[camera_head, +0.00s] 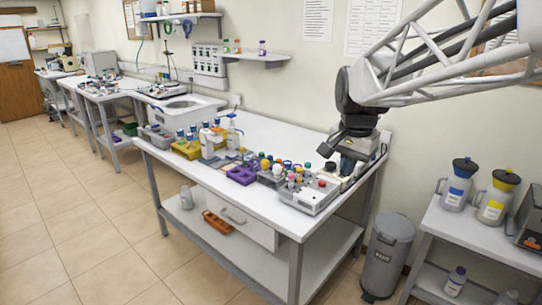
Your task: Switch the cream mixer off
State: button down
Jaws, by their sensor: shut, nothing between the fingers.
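A small cream-coloured device, which looks like the mixer (347,182), sits near the right end of the white workbench (300,146). My gripper (336,161) is right above it, pointing down, with its fingers shut and empty. The gripper and wrist hide part of the device. Its switch and whether it is on or off cannot be made out. I cannot tell whether the fingertips touch it.
A grey tray (310,206) with capped vials stands just left of the device. A purple rack (242,176), a yellow rack (186,151) and a white bottle (232,132) stand further left. A grey bin (385,262) stands on the floor by the bench's right end.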

jog(key=w+d+f+m, duration=0.1)
jog(key=w+d+m, duration=0.2)
jog(key=w, duration=0.6)
jog(key=w+d+m+g, duration=0.1)
jog(key=w+d+m, duration=0.2)
jog(key=w, duration=0.7)
jog(key=w+d+f+m, duration=0.1)
jog(key=w+d+m, duration=0.25)
jog(key=w, duration=0.55)
jog(key=w+d+f+m, duration=0.4)
jog(key=w+d+f, duration=0.1)
jog(key=w, duration=0.6)
jog(key=w+d+f+m+g+y, duration=0.1)
jog(key=w+d+f+m, duration=0.4)
jog(key=w+f, duration=0.3)
jog(key=shift+w+d+g, duration=0.3)
jog(key=shift+w, duration=1.15)
jog(key=f, duration=0.9)
jog(key=s+a+f, duration=0.1)
jog(key=f, duration=0.3)
jog(key=shift+s+a+f, duration=0.1)
jog(key=shift+f, duration=0.3)
